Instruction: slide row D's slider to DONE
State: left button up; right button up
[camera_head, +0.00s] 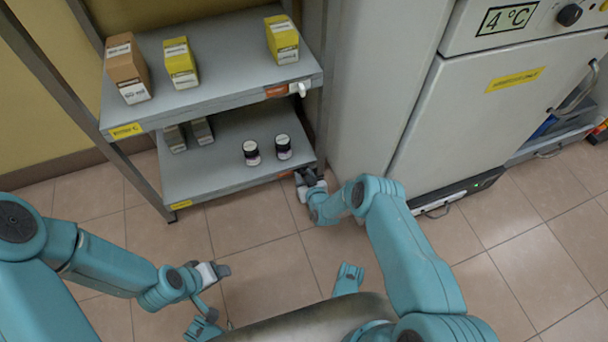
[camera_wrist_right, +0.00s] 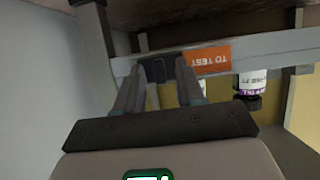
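The lower shelf (camera_head: 215,182) has a yellow label (camera_head: 181,205) at its front left, too small to read. My right gripper (camera_head: 308,180) is at the right end of this shelf's front edge. In the right wrist view a dark slider (camera_wrist_right: 160,67) sits on the front rail, beside an orange TO TEST label (camera_wrist_right: 208,59) that appears upside down. My right gripper's fingers (camera_wrist_right: 160,88) are apart, one on each side of the slider's dark tab, with gaps visible. Any contact at the fingertips is unclear. My left gripper (camera_head: 215,273) is low over the floor, away from the shelves.
Two dark-capped bottles (camera_head: 267,149) stand on the lower shelf. A fridge (camera_head: 500,110) stands to the right. Tiled floor is clear in front.

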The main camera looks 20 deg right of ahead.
grip_shut()
jog(key=shift+r, duration=0.1)
dwell(1.2)
